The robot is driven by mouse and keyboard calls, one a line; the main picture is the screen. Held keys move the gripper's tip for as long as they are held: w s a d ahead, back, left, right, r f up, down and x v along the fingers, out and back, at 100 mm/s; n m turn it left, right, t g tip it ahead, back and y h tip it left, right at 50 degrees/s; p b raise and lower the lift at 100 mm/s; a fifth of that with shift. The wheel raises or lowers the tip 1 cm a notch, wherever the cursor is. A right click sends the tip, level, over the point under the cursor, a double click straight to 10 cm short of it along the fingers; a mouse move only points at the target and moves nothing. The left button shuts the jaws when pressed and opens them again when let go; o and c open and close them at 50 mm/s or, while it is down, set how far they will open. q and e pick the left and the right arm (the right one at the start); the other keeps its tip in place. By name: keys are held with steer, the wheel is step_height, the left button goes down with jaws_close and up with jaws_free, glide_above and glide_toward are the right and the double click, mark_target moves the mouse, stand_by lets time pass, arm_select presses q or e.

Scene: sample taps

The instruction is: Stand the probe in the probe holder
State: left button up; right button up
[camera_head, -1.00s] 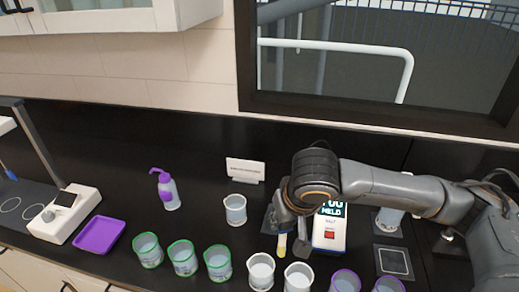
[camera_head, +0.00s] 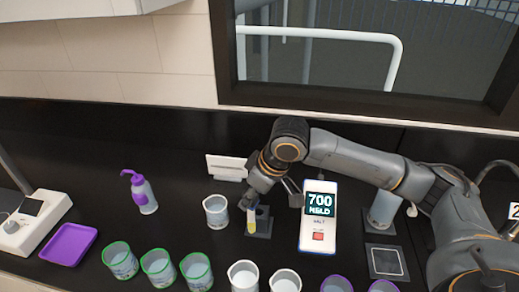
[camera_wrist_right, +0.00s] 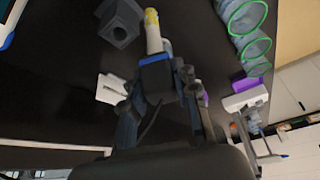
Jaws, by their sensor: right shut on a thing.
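The probe (camera_head: 251,222), a pale stick with a yellow part at its lower end, is held by my right gripper (camera_head: 250,200), pointing down. In the right wrist view, the gripper (camera_wrist_right: 162,75) is shut on the probe (camera_wrist_right: 152,32) at its blue part. The probe holder (camera_head: 264,222), a dark grey block on a square base, stands on the counter just right of the probe. In the right wrist view the holder (camera_wrist_right: 120,22) shows an empty opening, beside the probe tip and apart from it. My left gripper is out of view.
The meter (camera_head: 318,222), reading 700 HELD, stands close right of the holder. A clear beaker (camera_head: 216,211) and a white sign (camera_head: 226,168) are close left and behind. Several beakers line the front edge. A wash bottle (camera_head: 143,195) and purple tray (camera_head: 68,244) are farther left.

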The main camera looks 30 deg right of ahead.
steer(key=w+d+r+n+g+y+p, duration=0.2)
steer(key=w+d+r+n+g+p, duration=0.35)
steer(key=n+p, duration=0.55)
steer(key=f+b, duration=0.1)
steer(key=b, duration=0.1)
steer(key=f+n+b, duration=0.1)
steer(key=b, duration=0.1)
steer(key=f+n+t+b, duration=0.1)
steer(key=f+b, duration=0.1)
steer(key=shift+s+a+f, duration=0.1)
steer(key=shift+s+a, duration=0.2)
steer(key=shift+s, duration=0.05)
steer(key=shift+p, duration=0.4)
steer(key=shift+f, duration=0.1)
